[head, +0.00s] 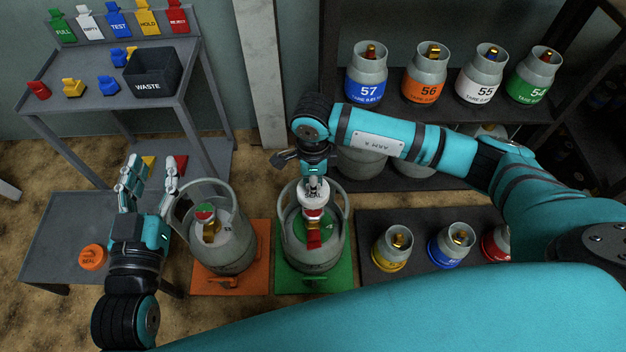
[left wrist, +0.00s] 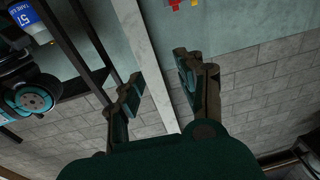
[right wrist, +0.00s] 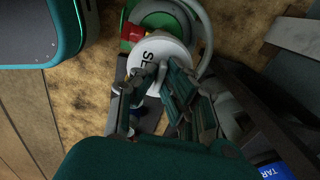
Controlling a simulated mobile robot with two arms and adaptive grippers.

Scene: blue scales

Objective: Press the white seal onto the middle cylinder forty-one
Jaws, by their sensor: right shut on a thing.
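My right gripper (head: 314,180) is shut on the white seal (head: 313,192), a round white cap with dark lettering that also shows in the right wrist view (right wrist: 157,60). It holds the seal over the valve of a grey cylinder (head: 314,262) on the green scale. I cannot tell whether seal and valve touch. A red part shows at the valve; no number is readable on this cylinder. My left gripper (head: 150,178) is open and empty, left of the tilted-looking grey cylinder (head: 222,250) on the orange scale. Its spread fingers show in the left wrist view (left wrist: 155,78).
An orange seal (head: 93,257) lies on the low grey table. The grey stand at upper left holds coloured tags and a black waste bin (head: 153,78). Several numbered cylinders stand on the back shelf (head: 395,108); smaller ones stand at right beside the green scale (head: 313,284).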

